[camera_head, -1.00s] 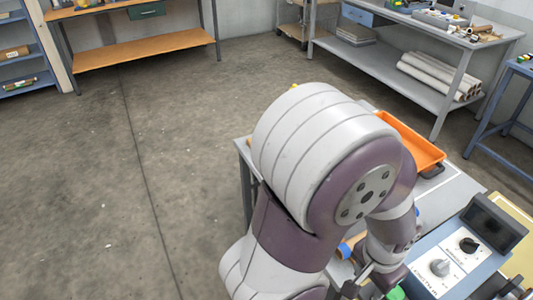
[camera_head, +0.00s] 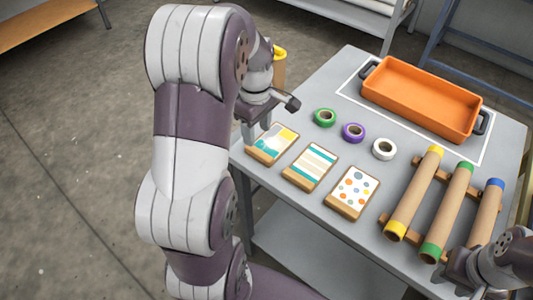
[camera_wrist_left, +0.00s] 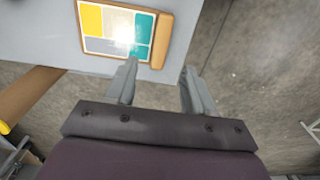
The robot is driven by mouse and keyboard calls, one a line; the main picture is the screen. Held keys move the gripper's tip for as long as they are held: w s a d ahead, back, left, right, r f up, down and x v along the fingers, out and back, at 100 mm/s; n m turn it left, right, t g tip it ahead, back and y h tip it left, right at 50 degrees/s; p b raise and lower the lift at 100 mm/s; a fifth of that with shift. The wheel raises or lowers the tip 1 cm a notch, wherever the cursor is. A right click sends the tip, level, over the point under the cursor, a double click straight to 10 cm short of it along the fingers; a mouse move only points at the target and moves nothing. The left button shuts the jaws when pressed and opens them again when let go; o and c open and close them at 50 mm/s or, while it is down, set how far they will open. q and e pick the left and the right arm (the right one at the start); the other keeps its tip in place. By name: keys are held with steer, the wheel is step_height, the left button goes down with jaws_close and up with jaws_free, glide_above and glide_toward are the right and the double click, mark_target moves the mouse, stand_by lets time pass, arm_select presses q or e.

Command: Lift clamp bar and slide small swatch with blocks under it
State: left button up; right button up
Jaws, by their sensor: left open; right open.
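Three patterned swatches on wooden boards lie in a row on the table: a yellow-and-teal swatch (camera_head: 266,145), a striped swatch (camera_head: 310,168) and a dotted swatch (camera_head: 353,190). My left gripper (camera_head: 255,136) is by the yellow-and-teal one at the table's left edge. In the left wrist view this swatch (camera_wrist_left: 103,28) lies just beyond the left finger, and my left gripper (camera_wrist_left: 160,85) is open and empty with floor between its fingers. My right gripper (camera_head: 462,276) is partly in view at the lower right, below the tubes, open. I see no clamp bar.
Green (camera_head: 325,117), purple (camera_head: 353,132) and white (camera_head: 384,149) tape rolls lie behind the swatches. An orange tray (camera_head: 420,97) stands at the back. Cardboard tubes (camera_head: 447,210) with coloured ends rest on wooden rails at right. The table (camera_head: 300,100) has bare areas between.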

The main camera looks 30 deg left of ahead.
mark_target(259, 152)
arm_select(q)
steer(key=f, duration=0.5)
steer(key=f+b, duration=0.1)
steer(key=f, duration=0.1)
steer(key=shift+d+f, duration=0.25)
steer(key=shift+s, duration=0.1)
jaws_close()
